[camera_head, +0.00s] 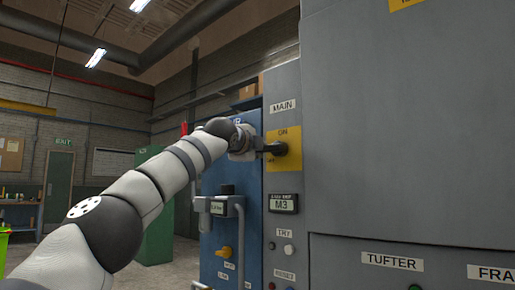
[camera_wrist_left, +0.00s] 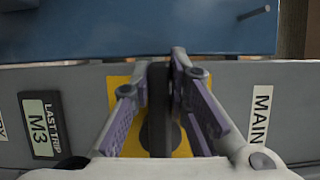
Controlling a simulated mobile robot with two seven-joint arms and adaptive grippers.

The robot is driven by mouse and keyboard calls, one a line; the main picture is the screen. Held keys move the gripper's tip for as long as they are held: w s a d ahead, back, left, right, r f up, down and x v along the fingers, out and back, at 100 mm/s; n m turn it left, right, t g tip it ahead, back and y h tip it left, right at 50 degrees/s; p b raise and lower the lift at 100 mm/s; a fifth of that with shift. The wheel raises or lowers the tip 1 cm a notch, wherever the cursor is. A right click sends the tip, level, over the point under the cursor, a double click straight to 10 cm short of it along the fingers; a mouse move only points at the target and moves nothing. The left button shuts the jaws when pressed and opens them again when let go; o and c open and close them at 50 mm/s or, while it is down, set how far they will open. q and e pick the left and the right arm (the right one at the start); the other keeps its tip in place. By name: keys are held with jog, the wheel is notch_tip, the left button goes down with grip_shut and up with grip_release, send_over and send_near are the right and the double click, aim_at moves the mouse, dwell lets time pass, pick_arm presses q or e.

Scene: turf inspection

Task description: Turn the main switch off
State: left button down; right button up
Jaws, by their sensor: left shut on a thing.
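The main switch is a black lever handle (camera_head: 274,148) on a yellow plate (camera_head: 291,159), below a white MAIN label (camera_head: 283,106) on the grey panel. ON is printed at the plate's top; a small label at its left edge is partly covered. The handle lies about level, its free end to the left. My left gripper (camera_head: 258,147) is at that free end. In the left wrist view, its two purple-padded fingers (camera_wrist_left: 161,72) are shut around the black handle (camera_wrist_left: 158,112), with the yellow plate behind. My right gripper is in neither view.
A blue cabinet (camera_head: 252,220) with a yellow knob (camera_head: 224,252) and a grey box (camera_head: 222,206) stands left of the panel. Below the switch are an M3 display (camera_head: 283,203) and small buttons. A large grey cabinet (camera_head: 410,120) fills the right. Open floor shows at left.

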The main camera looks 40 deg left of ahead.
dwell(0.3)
pick_arm(q)
jog(key=c, duration=1.5)
grip_release()
jog(key=shift+s+d, duration=0.1)
jog(key=shift+s, duration=0.35)
jog(key=v, duration=1.1)
jog(key=shift+f, duration=0.1)
